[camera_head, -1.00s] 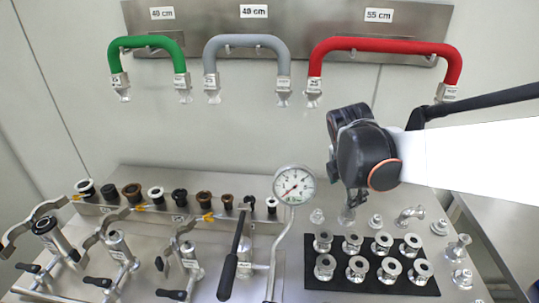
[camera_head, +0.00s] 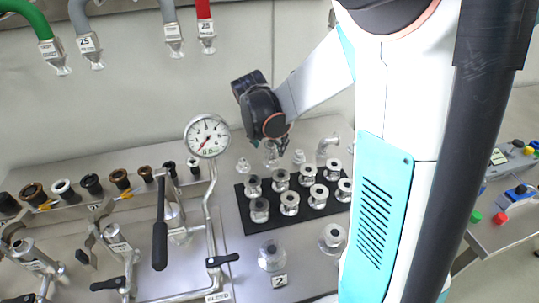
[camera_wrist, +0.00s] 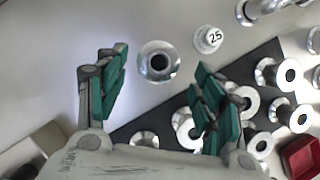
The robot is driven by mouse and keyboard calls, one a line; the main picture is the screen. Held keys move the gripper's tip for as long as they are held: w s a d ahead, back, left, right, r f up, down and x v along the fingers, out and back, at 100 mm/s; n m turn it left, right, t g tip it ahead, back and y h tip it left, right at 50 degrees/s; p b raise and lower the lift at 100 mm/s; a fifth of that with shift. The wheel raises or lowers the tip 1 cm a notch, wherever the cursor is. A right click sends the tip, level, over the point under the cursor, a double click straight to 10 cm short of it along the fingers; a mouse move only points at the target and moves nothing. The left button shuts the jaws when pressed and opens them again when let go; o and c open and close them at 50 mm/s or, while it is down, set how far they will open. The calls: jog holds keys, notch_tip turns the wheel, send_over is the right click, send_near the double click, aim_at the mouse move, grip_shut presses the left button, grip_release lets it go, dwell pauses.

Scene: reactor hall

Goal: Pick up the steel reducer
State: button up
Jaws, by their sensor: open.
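A flanged steel piece with a round centre hole, which looks like the steel reducer (camera_wrist: 158,62), stands on the grey bench in the wrist view. In the head view the same piece (camera_head: 271,156) shows just below my gripper, behind the black mat, its top partly hidden. My gripper (camera_wrist: 160,72) is open and empty. Its two green-padded fingers are spread left and right of the piece, with clear gaps to it. In the head view my gripper (camera_head: 276,142) points down above the piece. Whether the fingertips are level with it cannot be told.
A black mat (camera_head: 318,212) with several flanged fittings lies in front. A pressure gauge (camera_head: 207,136) on a bent pipe rises to the left.

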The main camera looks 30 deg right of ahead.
aim_at(270, 146)
jog(key=shift+b+x, duration=1.3)
jog(key=shift+x, duration=1.4)
jog(key=shift+w+a, duration=0.1)
jog(key=shift+w, duration=0.05)
jog(key=c, duration=1)
